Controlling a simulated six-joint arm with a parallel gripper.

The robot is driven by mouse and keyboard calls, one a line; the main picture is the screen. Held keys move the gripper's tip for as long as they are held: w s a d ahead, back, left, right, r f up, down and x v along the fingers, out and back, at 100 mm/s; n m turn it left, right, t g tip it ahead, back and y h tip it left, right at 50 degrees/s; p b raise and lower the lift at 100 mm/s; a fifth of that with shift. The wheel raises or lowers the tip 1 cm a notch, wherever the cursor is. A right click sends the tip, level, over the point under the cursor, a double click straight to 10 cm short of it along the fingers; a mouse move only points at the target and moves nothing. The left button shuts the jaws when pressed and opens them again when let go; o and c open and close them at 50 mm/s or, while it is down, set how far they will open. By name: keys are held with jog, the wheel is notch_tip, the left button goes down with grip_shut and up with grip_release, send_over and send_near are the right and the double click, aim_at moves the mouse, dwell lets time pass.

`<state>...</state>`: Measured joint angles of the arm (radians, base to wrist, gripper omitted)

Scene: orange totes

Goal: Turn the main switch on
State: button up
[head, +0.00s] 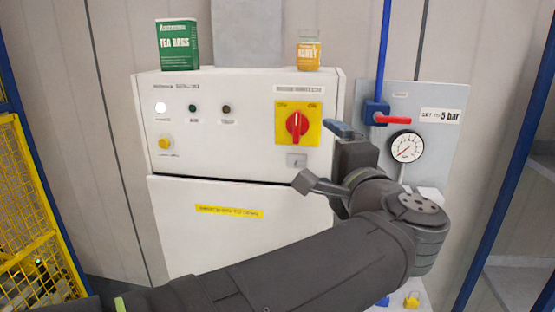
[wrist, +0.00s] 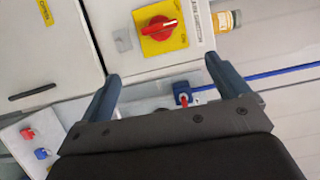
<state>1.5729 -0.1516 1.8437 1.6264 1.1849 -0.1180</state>
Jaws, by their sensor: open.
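The main switch is a red rotary knob (head: 297,125) on a yellow square plate (head: 284,139), on the upper right of the white control cabinet's front. In the head view the knob's grip stands upright. Small markings sit at the plate's upper corners, too blurred to read surely. The knob also shows in the wrist view (wrist: 159,29), beyond the fingertips. My gripper (head: 312,154) is open and empty, just right of and below the switch in the head view. In the wrist view the gap between my fingers (wrist: 162,67) is empty, and the fingers appear apart from the knob.
A green tea box (head: 178,45) and a honey jar (head: 308,50) stand on the cabinet top (head: 240,72). To the right are a blue pipe valve with a red handle (head: 392,119) and a pressure gauge (head: 405,146). Yellow mesh fencing (head: 35,235) stands at left.

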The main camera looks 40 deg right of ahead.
aim_at(300, 128)
jog(key=shift+v, duration=0.8)
jog(key=x, duration=1.7)
jog(key=shift+w, duration=0.2)
